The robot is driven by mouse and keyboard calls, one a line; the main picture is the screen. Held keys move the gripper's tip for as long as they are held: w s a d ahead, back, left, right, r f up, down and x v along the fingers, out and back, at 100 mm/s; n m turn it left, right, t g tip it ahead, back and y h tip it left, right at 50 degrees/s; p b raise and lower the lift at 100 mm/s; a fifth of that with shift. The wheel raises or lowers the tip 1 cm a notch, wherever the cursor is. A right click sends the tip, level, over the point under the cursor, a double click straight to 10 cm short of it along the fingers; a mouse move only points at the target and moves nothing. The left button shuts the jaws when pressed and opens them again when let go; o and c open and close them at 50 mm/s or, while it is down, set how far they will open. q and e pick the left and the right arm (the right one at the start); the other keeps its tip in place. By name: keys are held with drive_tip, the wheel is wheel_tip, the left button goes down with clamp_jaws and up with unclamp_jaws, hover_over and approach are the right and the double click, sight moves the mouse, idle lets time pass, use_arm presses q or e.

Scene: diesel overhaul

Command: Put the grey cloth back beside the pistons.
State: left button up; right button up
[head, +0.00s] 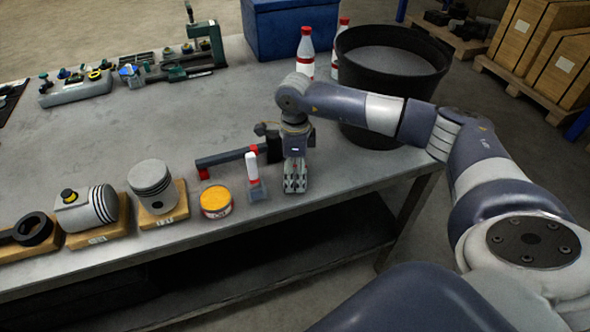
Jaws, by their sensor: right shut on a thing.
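My right gripper (295,184) points down at the bench top near its front edge, right of the orange-topped tin. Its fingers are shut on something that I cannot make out. I cannot pick out the grey cloth for certain; grey fingers and grey bench look alike there. One piston (152,180) stands upright on a wooden block at the front left. Another piston (88,208) lies on its side on a block to the left of it. My left gripper is not in view.
Close left of my right gripper are a white tube with a red cap (252,167), a red-and-black bar tool (225,157) and the orange-topped tin (215,202). A black bucket (362,110), bottles (305,52) and a blue box (285,28) stand behind. The bench middle (150,120) is clear.

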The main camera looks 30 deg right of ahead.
sight(295, 174)
drive_tip(key=o, duration=1)
drive_tip(key=shift+f, duration=0.1)
drive_tip(key=shift+r, duration=0.35)
wheel_tip(295, 174, up, 12)
drive_tip(key=b, duration=0.2)
drive_tip(key=shift+f+b, duration=0.15)
drive_tip(key=shift+b, duration=0.15)
